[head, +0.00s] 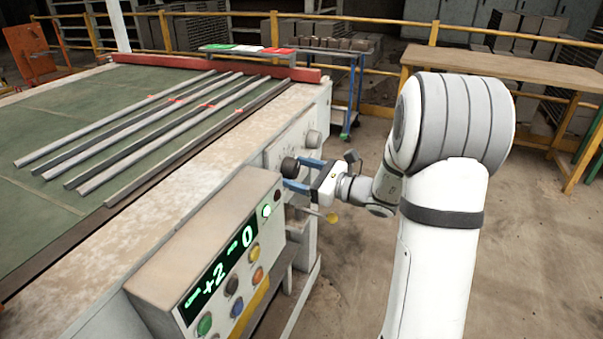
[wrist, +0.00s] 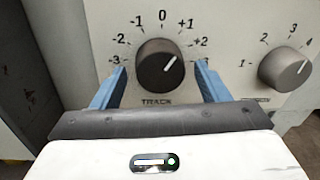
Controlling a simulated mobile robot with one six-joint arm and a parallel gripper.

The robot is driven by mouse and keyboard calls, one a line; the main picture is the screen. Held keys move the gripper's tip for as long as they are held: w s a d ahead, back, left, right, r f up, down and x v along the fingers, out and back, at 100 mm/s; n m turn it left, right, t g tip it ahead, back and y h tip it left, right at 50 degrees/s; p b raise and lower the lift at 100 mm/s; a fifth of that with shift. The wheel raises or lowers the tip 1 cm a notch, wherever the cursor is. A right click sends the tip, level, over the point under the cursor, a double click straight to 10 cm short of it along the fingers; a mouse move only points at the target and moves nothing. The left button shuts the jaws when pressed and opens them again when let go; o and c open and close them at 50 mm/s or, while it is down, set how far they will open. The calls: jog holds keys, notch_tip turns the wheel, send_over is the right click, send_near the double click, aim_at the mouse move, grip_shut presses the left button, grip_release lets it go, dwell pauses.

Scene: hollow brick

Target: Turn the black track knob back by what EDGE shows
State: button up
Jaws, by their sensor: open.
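The black track knob (wrist: 160,66) is in the middle of the wrist view, above the word TRACK, on a scale with marks from -3 through 0 to the plus side. In the head view my gripper (head: 293,172) is at the black knob (head: 289,167). The green display (head: 220,265) on the control box reads like "- +2 - 0"; I cannot make out an EDGE label.
A grey knob (wrist: 286,68) with its own numbered scale is to the right of the track knob. The control box (head: 205,240) with coloured buttons stands close to my gripper in the head view. A green table (head: 100,125) with long grey bars is behind.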

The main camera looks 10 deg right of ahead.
jog(key=shift+c, duration=0.3)
jog(key=shift+d, duration=0.1)
jog(key=c, duration=0.9)
jog(key=shift+c, duration=0.2)
jog(key=shift+b, duration=0.3)
jog(key=n+b, duration=0.1)
jog(key=b, duration=0.1)
jog(key=n+b, duration=0.1)
jog(key=shift+f+b, duration=0.3)
jog(key=shift+b, duration=0.1)
jog(key=n+b, duration=0.4)
jog(key=b, duration=0.1)
jog(key=shift+b, duration=0.3)
jog(key=n+b, duration=0.4)
jog(key=b, duration=0.2)
jog(key=shift+w+d+r+y, duration=0.1)
jog(key=shift+w+y, duration=0.05)
jog(key=shift+y, duration=0.25)
jog(key=shift+r+n+b, duration=0.25)
jog(key=shift+n+b, duration=0.85)
jog(key=shift+b, duration=0.1)
jog(key=shift+r, duration=0.1)
